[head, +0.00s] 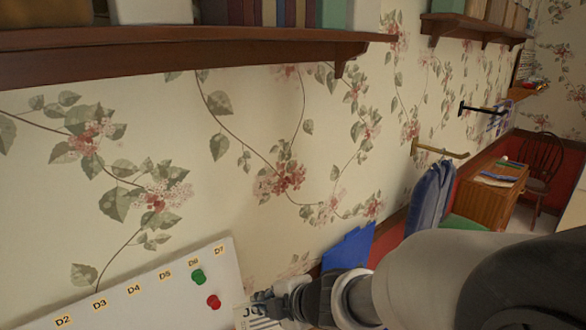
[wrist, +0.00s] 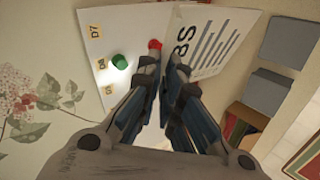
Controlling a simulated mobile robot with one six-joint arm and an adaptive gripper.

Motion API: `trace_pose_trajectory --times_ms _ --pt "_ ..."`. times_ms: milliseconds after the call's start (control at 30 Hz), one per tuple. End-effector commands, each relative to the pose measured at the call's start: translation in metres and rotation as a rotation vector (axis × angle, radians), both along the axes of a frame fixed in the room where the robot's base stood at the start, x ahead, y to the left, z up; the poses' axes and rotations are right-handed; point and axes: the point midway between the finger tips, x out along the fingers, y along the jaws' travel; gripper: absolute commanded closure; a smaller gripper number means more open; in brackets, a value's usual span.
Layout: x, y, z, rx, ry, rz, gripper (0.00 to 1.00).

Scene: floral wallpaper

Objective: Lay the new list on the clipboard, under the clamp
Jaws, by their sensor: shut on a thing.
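The list is a white sheet (wrist: 215,42) with bold letters and dark lines, beside and partly behind my fingertips in the wrist view. In the head view only a corner of the sheet (head: 246,317) with the letters "JO" shows at the bottom edge. My gripper (wrist: 164,62) is shut on the sheet, which my fingers partly cover; in the head view my gripper (head: 272,303) is at the lower middle. I cannot make out a clipboard or clamp in either view.
A white board (head: 130,300) with labels D2 to D7 is at lower left. It carries a green round piece (head: 197,276) and a red one (head: 213,302), close to my gripper. A wooden shelf (head: 190,52) is above. Blue cloth (head: 430,195) hangs to the right.

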Motion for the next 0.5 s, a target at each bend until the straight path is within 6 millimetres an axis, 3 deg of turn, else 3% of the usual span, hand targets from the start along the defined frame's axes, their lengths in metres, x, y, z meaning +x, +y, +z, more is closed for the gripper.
trace_pose_trajectory --times_ms 33,200,400,500 --pt "0.007 -0.022 -0.024 0.001 0.000 -0.053 1.00" --pt "0.021 -0.088 -0.063 0.001 0.000 -0.205 1.00" --pt "0.025 -0.153 -0.100 0.002 0.001 -0.354 1.00" --pt "0.025 -0.175 -0.111 0.002 0.001 -0.405 1.00"
